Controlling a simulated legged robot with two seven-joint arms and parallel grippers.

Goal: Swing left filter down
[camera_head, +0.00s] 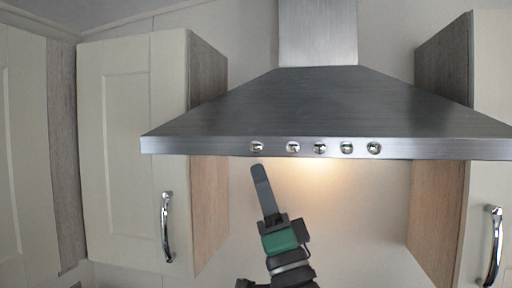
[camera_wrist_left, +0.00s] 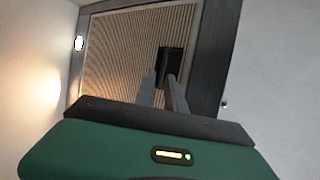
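The range hood (camera_head: 330,105) hangs on the wall in the head view; its underside is hidden there. In the left wrist view a ribbed filter (camera_wrist_left: 118,50) shows on the hood's underside, looking closed and flat in its frame. A black latch or handle (camera_wrist_left: 173,58) sits at its right part. My left gripper (camera_head: 259,170) points up just below the hood's front edge. In the wrist view its two fingers (camera_wrist_left: 160,80) are a little apart, with nothing seen between them. Their tips overlap the handle's lower edge in the picture; I cannot tell whether they touch. My right gripper is not in view.
Several round knobs (camera_head: 320,148) line the hood's front edge. Cream cabinets stand left (camera_head: 130,150) and right (camera_head: 490,180), with chrome handles. A lit lamp (camera_wrist_left: 79,43) is beside the filter.

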